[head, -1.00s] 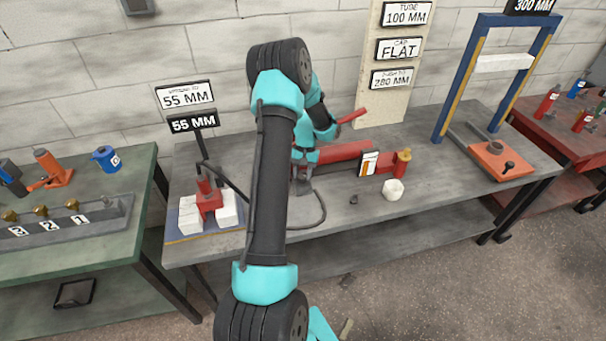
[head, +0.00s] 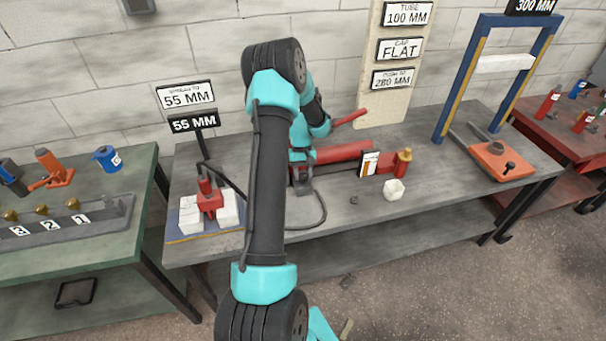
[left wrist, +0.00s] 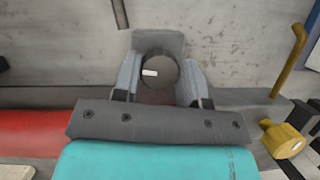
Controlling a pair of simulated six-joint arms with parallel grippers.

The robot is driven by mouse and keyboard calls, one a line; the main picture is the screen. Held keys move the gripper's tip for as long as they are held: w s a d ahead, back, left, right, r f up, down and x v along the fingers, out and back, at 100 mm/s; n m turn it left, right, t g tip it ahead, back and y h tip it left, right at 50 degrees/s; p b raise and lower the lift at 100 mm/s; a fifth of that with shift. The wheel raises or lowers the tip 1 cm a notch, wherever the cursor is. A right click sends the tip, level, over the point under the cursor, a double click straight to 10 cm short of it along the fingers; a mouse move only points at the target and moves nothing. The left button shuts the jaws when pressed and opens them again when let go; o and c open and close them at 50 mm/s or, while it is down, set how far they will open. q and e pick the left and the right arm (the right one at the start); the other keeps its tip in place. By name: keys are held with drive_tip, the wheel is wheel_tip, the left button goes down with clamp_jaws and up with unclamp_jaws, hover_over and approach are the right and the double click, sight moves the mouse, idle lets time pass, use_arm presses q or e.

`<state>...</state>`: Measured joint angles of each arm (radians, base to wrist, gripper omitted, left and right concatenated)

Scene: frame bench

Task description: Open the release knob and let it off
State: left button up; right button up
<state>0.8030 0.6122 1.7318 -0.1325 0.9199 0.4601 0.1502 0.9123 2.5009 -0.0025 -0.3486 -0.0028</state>
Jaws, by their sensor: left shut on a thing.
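The release knob (left wrist: 158,72) is a round dark disc with a short white mark, seen face-on in the left wrist view. My left gripper (left wrist: 160,84) is shut on it, with one grey finger against each side. In the head view my left gripper (head: 302,180) is low at the near end of the red cylinder (head: 343,152), mostly covered by my own arm. The knob cannot be made out there. A red handle (head: 349,117) sticks up behind the cylinder. My right gripper is not in view.
A black hose (head: 318,217) lies on the grey bench. A small red spreader (head: 208,198) between white blocks stands left. A blue press frame (head: 493,70) stands right.

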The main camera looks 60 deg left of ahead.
use_arm(q)
drive_tip(key=o, duration=0.9)
drive_tip(key=shift+r, duration=0.15)
drive_tip(key=v, duration=1.7)
drive_tip(key=shift+w, duration=0.1)
drive_tip(key=shift+d, duration=0.1)
